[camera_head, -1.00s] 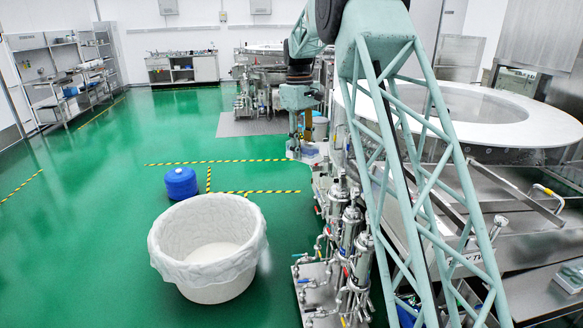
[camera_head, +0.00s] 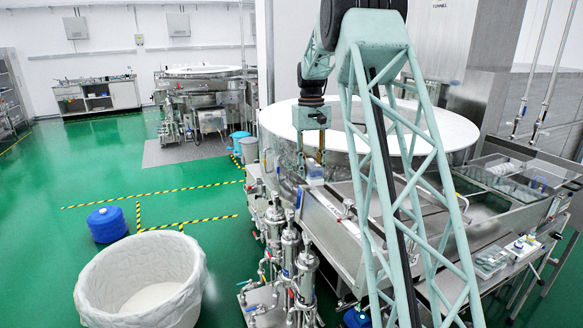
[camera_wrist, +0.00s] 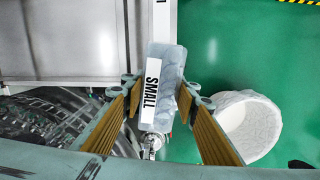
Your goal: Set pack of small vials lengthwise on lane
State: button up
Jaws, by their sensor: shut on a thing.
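The pack of small vials (camera_wrist: 168,85) is a pale, clear block with a white label reading SMALL. My gripper (camera_wrist: 156,103) is shut on it, with one finger on each side, in the wrist view. In the head view my gripper (camera_head: 313,160) hangs by the near left side of the round washer, and the pack (camera_head: 315,173) shows small beneath it. In the wrist view a steel tray-like surface lies left of the pack. I cannot tell which of the steel surfaces is the lane.
The round white-rimmed washer (camera_head: 455,128) and steel bench (camera_head: 415,205) stand on the right. Filter cylinders and pipes (camera_head: 290,250) stand in front. A lined white tub (camera_head: 140,280) and blue drum (camera_head: 107,224) are on the green floor at left. Clear boxes (camera_head: 490,262) sit at right.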

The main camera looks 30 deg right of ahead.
jog(key=s+d+m+p, duration=0.2)
jog(key=s+d+m, duration=0.3)
jog(key=s, duration=0.6)
jog(key=s+d+f+m+p, duration=0.1)
jog(key=s+d+m+p, duration=0.2)
jog(key=s+d, duration=0.7)
jog(key=s+d+m+t+y+p, duration=0.1)
jog(key=s+d+m+p, duration=0.1)
jog(key=s+d+m, duration=0.5)
jog(key=s+m, duration=0.1)
jog(key=s, duration=0.3)
jog(key=shift+s+d+f, duration=0.3)
jog(key=shift+s+d, duration=0.1)
jog(key=shift+f, duration=0.15)
jog(key=shift+a+f+b, duration=0.2)
jog(key=shift+f+b, duration=0.6)
jog(key=shift+f, duration=0.8)
jog(key=shift+a+f+b, duration=0.15)
jog(key=shift+f+b, duration=0.7)
jog(key=shift+f, duration=0.75)
jog(key=shift+a+f+b, duration=0.2)
jog(key=shift+f+b, duration=0.6)
jog(key=shift+f, duration=0.8)
jog(key=shift+f+b, duration=0.3)
jog(key=shift+f, duration=0.2)
jog(key=o, duration=1)
jog(key=shift+c, duration=0.2)
jog(key=shift+r, duration=0.2)
